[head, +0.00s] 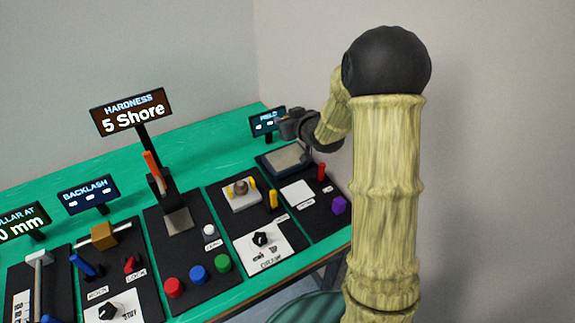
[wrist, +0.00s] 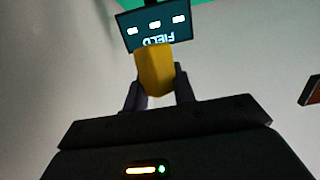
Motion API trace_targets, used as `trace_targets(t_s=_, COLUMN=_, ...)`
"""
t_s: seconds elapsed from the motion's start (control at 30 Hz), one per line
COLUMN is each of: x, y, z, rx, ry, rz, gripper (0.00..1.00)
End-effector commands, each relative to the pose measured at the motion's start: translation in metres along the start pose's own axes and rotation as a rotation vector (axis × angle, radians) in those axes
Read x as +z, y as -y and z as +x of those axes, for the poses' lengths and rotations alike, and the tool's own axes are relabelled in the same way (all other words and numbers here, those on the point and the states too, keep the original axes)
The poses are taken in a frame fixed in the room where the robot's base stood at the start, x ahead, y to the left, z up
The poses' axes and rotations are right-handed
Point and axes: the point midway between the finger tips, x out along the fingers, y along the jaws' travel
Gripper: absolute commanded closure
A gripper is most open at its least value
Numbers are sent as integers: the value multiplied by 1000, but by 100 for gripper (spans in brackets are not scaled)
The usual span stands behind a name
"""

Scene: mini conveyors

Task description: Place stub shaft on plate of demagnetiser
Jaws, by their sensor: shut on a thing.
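My gripper (head: 288,124) is shut on a yellow block-like piece, which I take to be the stub shaft (wrist: 154,70). In the wrist view the piece stands out between the two dark fingers (wrist: 158,93). The demagnetiser's grey plate (head: 289,157) is at the far right end of the bench in the head view, and my gripper is above it, apart from it. The FIELD display (head: 267,122) stands behind the plate; it also shows upside down in the wrist view (wrist: 155,27), beyond the held piece. The plate is not seen in the wrist view.
The tall HARDNESS sign (head: 133,112) stands further left.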

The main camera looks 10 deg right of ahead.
Motion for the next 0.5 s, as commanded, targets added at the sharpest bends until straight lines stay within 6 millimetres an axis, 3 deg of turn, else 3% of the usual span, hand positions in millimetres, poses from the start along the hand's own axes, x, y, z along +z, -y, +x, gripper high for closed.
trace_targets(t_s=0.3, x=0, y=0, z=0, rx=-1, ry=0, rz=1, gripper=98)
trace_targets(t_s=0.5, x=27, y=0, z=10, rx=-1, ry=5, rz=3, gripper=98)
